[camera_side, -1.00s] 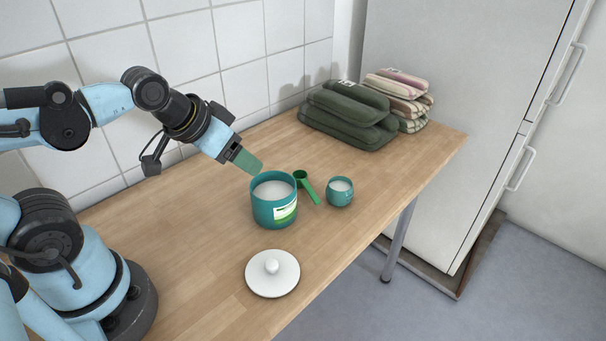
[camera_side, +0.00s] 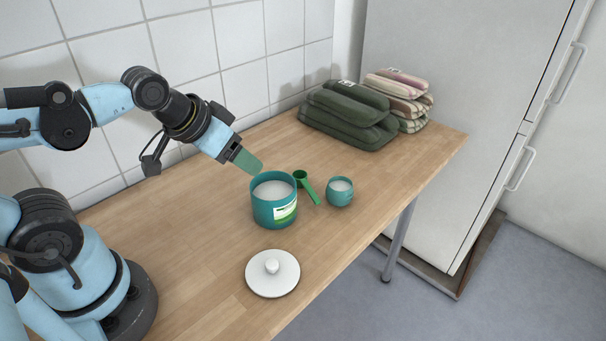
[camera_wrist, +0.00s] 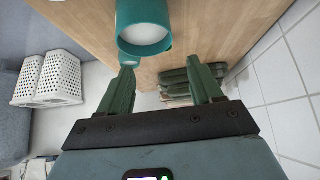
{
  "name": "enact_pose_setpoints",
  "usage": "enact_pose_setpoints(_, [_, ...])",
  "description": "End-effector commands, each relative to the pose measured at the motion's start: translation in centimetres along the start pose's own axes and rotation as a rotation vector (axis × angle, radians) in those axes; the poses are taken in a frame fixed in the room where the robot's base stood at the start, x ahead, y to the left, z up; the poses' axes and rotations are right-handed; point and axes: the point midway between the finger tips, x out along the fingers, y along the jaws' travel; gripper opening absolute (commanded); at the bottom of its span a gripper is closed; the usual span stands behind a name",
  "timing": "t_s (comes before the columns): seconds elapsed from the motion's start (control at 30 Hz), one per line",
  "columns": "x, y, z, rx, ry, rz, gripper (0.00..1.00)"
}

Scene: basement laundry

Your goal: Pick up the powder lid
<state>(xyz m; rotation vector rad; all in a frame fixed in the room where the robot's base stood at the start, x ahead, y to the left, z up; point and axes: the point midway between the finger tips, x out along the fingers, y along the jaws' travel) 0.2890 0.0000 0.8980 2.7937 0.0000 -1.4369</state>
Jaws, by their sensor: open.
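The powder lid (camera_side: 272,275) is a white round disc with a knob on top. It lies flat on the wooden table in front of the powder tub in the side view. The teal powder tub (camera_side: 272,212) stands upright and uncovered, with white powder inside; it also shows in the wrist view (camera_wrist: 131,14). My gripper (camera_side: 250,164) is open and empty, above and behind the tub, well apart from the lid. Its two green fingers stand apart in the wrist view (camera_wrist: 164,80). I cannot see the lid in the wrist view.
A green scoop (camera_side: 309,188) and a small teal cup of powder (camera_side: 340,192) stand right of the tub. Folded dark green towels (camera_side: 345,115) and striped ones (camera_side: 402,98) lie at the back. The table (camera_side: 200,290) is clear around the lid. White baskets (camera_wrist: 48,78) stand on the floor.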

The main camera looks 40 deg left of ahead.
Motion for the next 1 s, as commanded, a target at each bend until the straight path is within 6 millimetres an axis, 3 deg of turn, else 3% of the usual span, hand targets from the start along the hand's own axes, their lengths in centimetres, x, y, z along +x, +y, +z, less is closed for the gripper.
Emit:
enact_pose_setpoints(0.07, [0.0,0.0,0.0,0.000,0.000,0.000,0.63])
enact_pose_setpoints(0.13, [0.0,0.0,0.0,0.000,0.000,0.000,0.54])
enact_pose_setpoints(0.47, [0.0,0.6,0.0,-0.001,-0.024,0.012,0.54])
enact_pose_setpoints(0.57, [-0.1,2.7,0.3,-0.004,-0.110,0.046,0.54])
enact_pose_setpoints(0.8, [-1.4,9.5,2.5,-0.005,-0.444,0.065,0.54])
enact_pose_setpoints(1.0, [-2.6,12.3,3.9,0.003,-0.600,0.012,0.54])
